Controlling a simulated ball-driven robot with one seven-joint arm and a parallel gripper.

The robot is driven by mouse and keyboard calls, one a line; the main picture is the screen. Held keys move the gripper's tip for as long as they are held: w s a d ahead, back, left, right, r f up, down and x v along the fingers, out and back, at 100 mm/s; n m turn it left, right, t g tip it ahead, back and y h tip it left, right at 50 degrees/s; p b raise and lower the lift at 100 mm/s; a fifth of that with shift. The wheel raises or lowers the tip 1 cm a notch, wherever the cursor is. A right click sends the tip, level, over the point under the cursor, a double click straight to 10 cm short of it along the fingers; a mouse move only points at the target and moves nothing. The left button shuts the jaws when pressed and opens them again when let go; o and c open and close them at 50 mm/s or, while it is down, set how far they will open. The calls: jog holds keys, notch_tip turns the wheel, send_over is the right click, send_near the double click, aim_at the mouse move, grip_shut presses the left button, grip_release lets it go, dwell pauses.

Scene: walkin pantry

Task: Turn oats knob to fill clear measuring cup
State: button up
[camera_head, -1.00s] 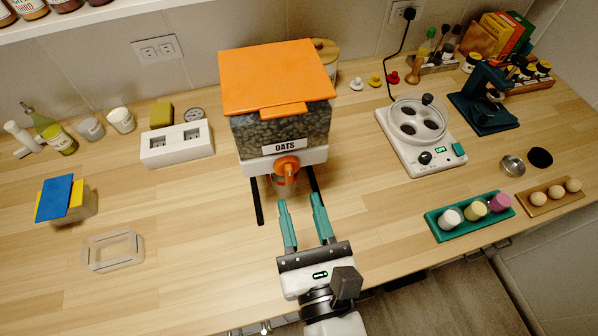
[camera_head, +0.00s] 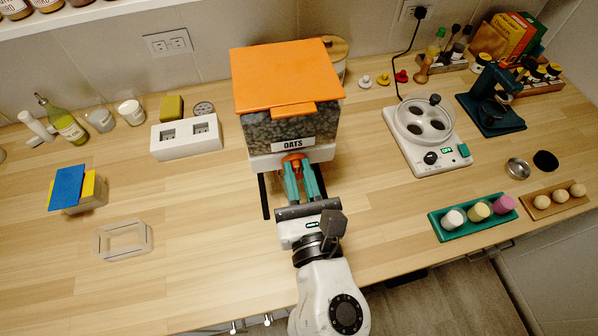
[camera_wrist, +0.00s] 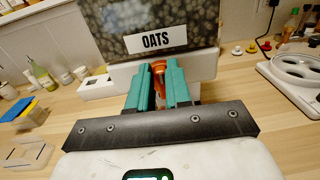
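The oats dispenser (camera_head: 290,130) has an orange lid, a clear bin of dark grain and an OATS label; it also shows in the wrist view (camera_wrist: 110,48). Its orange knob (camera_head: 293,158) is on the white front, below the label. In the wrist view the knob (camera_wrist: 159,69) shows between my two teal fingers. My gripper (camera_head: 301,170) reaches the knob from the front, its fingers closed in on either side; exact contact is hard to see. The clear measuring cup under the knob is mostly hidden behind my gripper.
A white block with two square openings (camera_head: 186,140) stands left of the dispenser. A white appliance with a round top (camera_head: 426,140) stands to the right. The counter between the dispenser and appliance is clear.

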grip_shut()
jog(key=shift+m, duration=0.3)
jog(key=shift+f+m+b, duration=0.7)
jog(key=shift+m+b, duration=2.15)
jog(key=shift+m, duration=3)
jog(key=shift+f+m+b, duration=0.7)
jog(key=shift+m+b, duration=2.1)
jog(key=shift+m, duration=3.1)
jog(key=shift+f+m+b, duration=0.7)
jog(key=shift+m+b, duration=2.15)
jog(key=shift+m, duration=3)
